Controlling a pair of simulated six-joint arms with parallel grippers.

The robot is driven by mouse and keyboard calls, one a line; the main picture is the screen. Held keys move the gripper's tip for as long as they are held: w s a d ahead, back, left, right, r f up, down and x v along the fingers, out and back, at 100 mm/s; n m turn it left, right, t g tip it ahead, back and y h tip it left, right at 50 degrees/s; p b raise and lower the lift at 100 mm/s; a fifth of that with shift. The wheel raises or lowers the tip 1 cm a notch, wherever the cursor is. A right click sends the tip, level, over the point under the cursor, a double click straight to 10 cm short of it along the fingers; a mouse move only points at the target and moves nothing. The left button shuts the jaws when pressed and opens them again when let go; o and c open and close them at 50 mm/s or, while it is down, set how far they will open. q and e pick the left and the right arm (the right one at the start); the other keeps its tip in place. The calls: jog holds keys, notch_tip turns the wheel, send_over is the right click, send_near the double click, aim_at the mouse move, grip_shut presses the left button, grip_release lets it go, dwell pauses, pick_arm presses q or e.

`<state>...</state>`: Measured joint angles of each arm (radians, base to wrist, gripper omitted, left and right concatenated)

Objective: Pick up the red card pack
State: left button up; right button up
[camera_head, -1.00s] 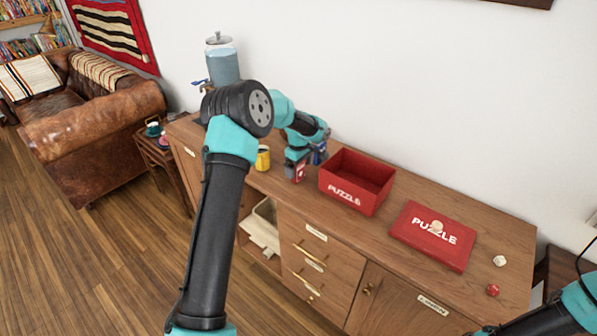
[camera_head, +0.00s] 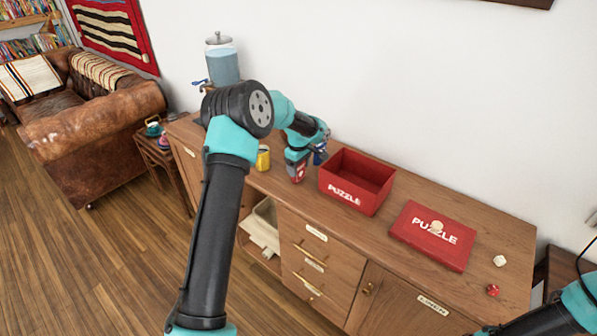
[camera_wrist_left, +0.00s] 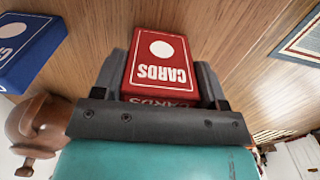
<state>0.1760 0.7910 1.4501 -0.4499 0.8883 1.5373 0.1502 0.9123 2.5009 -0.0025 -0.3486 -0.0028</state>
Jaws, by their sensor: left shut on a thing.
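The red card pack (camera_wrist_left: 158,58), marked CARDS with a white dot, is between the two dark fingers of my left gripper (camera_wrist_left: 160,82) in the left wrist view. The fingers are shut on its sides. In the head view the pack (camera_head: 300,173) shows as a small red patch under my left gripper (camera_head: 298,166), at the sideboard top, left of the open puzzle box. I cannot tell whether it still touches the wood. Only part of my right arm shows at the lower right; its gripper is out of view.
A blue pack (camera_wrist_left: 27,45) lies close beside the gripper. A yellow mug (camera_head: 263,158) stands to the left. The open red puzzle box (camera_head: 343,194) and its lid (camera_head: 433,236) are to the right. A white piece (camera_head: 500,261) and red piece (camera_head: 493,290) lie at the far right.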

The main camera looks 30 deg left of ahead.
pick_arm(q)
jog(key=shift+c, duration=0.7)
jog(key=shift+r, duration=0.1)
jog(key=shift+r, duration=1.5)
jog(key=shift+s+d+r, duration=0.1)
jog(key=shift+s+r, duration=0.05)
jog(key=shift+r, duration=0.05)
jog(key=s+d+r, duration=0.1)
jog(key=s+d, duration=0.7)
jog(key=s, duration=0.5)
jog(key=shift+s+r, duration=0.15)
jog(key=shift+r, duration=0.05)
jog(key=shift+d, duration=0.1)
